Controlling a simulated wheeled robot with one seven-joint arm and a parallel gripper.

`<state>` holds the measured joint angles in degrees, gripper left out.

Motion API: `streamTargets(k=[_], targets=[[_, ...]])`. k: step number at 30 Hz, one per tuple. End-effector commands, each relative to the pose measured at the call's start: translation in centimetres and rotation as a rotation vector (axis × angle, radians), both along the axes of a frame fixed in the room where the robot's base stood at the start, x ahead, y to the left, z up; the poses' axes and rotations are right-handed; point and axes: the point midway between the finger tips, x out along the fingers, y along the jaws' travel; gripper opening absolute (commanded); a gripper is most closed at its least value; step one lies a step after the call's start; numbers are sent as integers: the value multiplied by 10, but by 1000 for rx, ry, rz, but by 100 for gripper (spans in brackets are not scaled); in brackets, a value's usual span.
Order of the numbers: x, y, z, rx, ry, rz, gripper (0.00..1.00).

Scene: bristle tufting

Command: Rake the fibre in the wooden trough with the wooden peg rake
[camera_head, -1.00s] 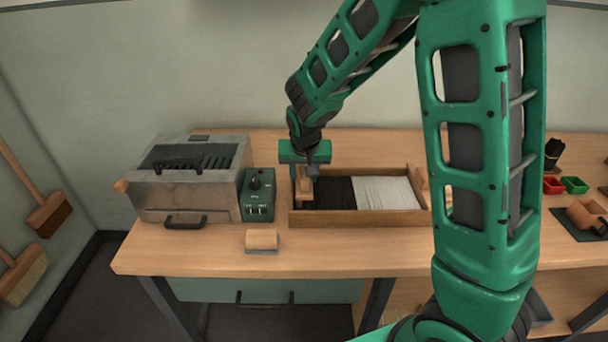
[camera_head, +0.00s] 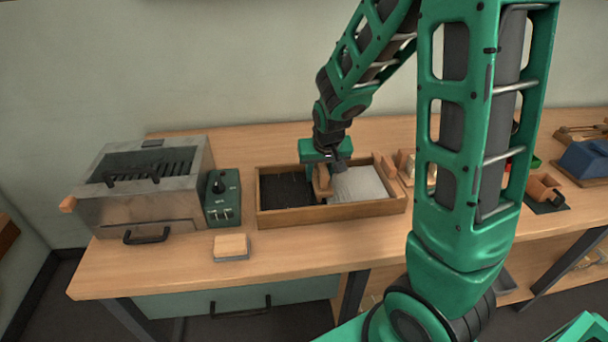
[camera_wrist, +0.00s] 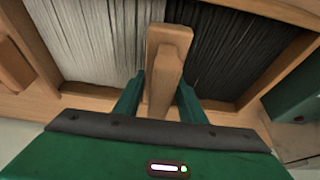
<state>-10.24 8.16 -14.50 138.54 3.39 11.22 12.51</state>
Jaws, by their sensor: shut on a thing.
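The wooden trough (camera_head: 265,218) lies on the bench and holds dark fibre (camera_head: 286,190) on its left and pale fibre (camera_head: 357,184) on its right. The fibre also fills the wrist view, pale (camera_wrist: 100,40) on the left and dark (camera_wrist: 225,50) on the right. My gripper (camera_head: 323,178) is over the trough near where the two colours meet. It is shut on the wooden peg rake (camera_wrist: 166,60), which stands between the two fingers in the wrist view. The rake's pegs are hidden, so I cannot tell how deep they sit.
A grey metal box (camera_head: 145,190) with a slotted top and a green control box (camera_head: 222,198) stand left of the trough. A small wood-topped block (camera_head: 231,247) sits in front. Another wooden piece (camera_head: 390,170) is at the trough's right end. My arm hides part of the bench's right side.

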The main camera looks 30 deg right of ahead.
Motion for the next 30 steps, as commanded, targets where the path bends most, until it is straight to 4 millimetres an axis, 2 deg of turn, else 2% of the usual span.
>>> streamTargets(k=[30], targets=[[-42,-135,1,0,-5,-7,0]])
